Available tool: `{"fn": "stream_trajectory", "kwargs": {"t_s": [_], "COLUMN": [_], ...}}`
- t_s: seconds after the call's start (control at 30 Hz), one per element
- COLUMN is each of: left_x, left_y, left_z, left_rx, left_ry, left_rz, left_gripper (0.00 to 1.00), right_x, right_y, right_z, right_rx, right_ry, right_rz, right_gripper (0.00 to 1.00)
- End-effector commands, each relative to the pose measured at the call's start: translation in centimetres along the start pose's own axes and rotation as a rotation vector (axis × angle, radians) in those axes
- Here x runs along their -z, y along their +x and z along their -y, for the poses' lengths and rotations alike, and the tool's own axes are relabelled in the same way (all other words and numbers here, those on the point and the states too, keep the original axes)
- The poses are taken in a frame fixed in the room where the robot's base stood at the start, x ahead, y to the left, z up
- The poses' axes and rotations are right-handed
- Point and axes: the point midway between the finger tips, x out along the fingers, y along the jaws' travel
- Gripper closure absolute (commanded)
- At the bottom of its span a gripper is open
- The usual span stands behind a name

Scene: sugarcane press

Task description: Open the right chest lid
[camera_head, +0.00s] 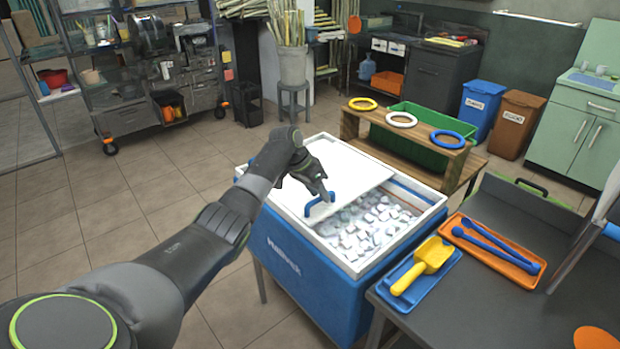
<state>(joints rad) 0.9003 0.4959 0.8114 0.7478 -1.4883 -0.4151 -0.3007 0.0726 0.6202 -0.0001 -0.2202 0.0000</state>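A blue ice chest (300,275) with a white rim stands in the middle. A white lid panel (352,172) lies over its left and back part. The right part of the chest is uncovered and shows many ice cubes (370,228). A blue handle (317,205) stands on the lid near its front edge. My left gripper (323,193) is right at the handle, pointing down, its fingertips over or beside the bar. The dark fingers overlap, so their gap and any grip on the handle are unclear. My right gripper is not in view.
A dark table (480,315) to the right holds a blue tray (442,268) with a yellow scoop (425,265) and an orange tray (500,252) with blue tools. A wooden rack (460,165) with rings stands behind the chest. Open floor lies to the left.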

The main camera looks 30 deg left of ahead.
Motion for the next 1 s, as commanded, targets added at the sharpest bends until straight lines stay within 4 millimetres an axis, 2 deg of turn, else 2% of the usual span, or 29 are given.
{"fn": "stream_trajectory", "kwargs": {"t_s": [0.17, 0.5, 0.7, 0.83, 1.0], "left_x": [0.1, 0.0, 0.0, 0.0, 0.0], "left_y": [-2.4, -10.6, -14.7, -16.2, -17.1], "left_z": [0.1, 0.2, 0.1, 0.1, 0.0], "left_rx": [0.003, 0.005, 0.004, 0.002, 0.0], "left_ry": [0.001, 0.002, 0.001, -0.001, 0.0], "left_rz": [-0.003, -0.003, -0.002, 0.0, 0.0], "left_gripper": [0.64, 0.64, 0.64, 0.64, 0.64], "right_x": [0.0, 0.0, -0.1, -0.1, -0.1], "right_y": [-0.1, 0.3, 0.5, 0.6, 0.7], "right_z": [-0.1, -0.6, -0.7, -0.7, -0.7], "right_rx": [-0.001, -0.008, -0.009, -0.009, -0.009], "right_ry": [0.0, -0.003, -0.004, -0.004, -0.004], "right_rz": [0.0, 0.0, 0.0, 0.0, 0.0], "right_gripper": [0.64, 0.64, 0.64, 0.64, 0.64]}}
